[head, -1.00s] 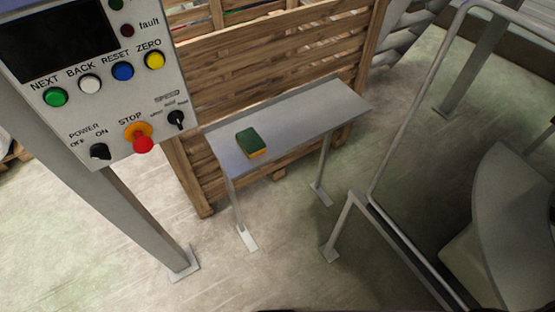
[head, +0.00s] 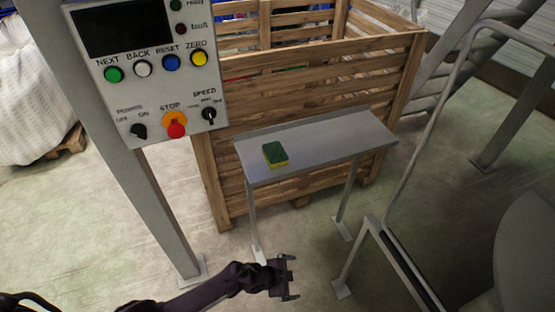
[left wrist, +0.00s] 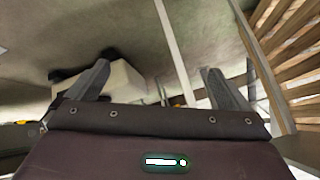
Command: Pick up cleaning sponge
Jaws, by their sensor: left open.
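A cleaning sponge (head: 275,154), green on top with a yellow side, lies on the left part of a narrow grey metal shelf table (head: 330,139). My left gripper (head: 291,277) is in the lower middle of the head view, below and in front of the table, apart from the sponge. It is open and empty. In the left wrist view its two fingers (left wrist: 156,85) stand wide apart with nothing between them. The sponge cannot be made out in the left wrist view. My right gripper is not in view.
A control panel (head: 150,75) on a grey post (head: 150,200) stands left of the table. A slatted wooden crate (head: 330,85) is right behind the table. A metal rail frame (head: 410,165) stands to the right. The floor in front of the table is clear.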

